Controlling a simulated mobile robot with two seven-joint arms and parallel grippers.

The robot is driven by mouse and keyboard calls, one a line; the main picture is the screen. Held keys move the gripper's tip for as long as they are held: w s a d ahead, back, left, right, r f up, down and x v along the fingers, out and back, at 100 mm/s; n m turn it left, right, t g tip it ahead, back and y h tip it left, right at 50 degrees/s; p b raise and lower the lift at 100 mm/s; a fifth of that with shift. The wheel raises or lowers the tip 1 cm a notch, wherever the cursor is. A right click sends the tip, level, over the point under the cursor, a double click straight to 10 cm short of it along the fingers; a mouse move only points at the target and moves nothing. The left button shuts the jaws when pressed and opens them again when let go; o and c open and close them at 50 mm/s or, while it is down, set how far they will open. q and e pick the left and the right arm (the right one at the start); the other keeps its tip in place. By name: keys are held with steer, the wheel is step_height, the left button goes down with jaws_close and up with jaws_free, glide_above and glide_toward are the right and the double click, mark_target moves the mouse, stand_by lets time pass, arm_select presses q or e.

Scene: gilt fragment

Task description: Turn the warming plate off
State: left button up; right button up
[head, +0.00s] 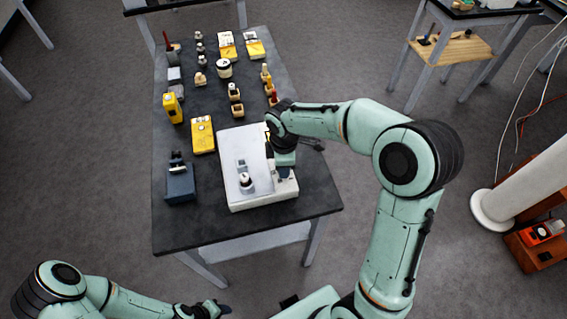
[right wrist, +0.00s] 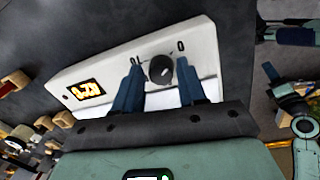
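The warming plate (head: 248,203) is a white box with a pale flat top, at the front of the dark table in the head view. In the right wrist view, its white front panel (right wrist: 205,45) carries a lit orange display (right wrist: 86,90) and a round black knob (right wrist: 160,69) with a pale pointer line. My right gripper (right wrist: 158,66) is open, with one blue finger on each side of the knob; whether they touch it I cannot tell. My left gripper (head: 216,309) is low, off the table.
A small pale object with a dark top (head: 246,181) stands on the plate's top. A dark blue device (head: 180,182) and a yellow meter (head: 202,135) stand to its left. Several small items fill the table (head: 180,235) farther back. The front left corner is bare.

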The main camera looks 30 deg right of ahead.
arm_select(q)
steer(key=shift+w+r+p, duration=0.65)
steer(key=shift+w+r, duration=0.15)
steer(key=shift+r, duration=0.05)
arm_select(e)
step_height(320, 180, up, 13)
steer(key=shift+s+a+r, duration=0.15)
steer(key=shift+s+a, duration=0.05)
steer(key=shift+s, duration=0.2)
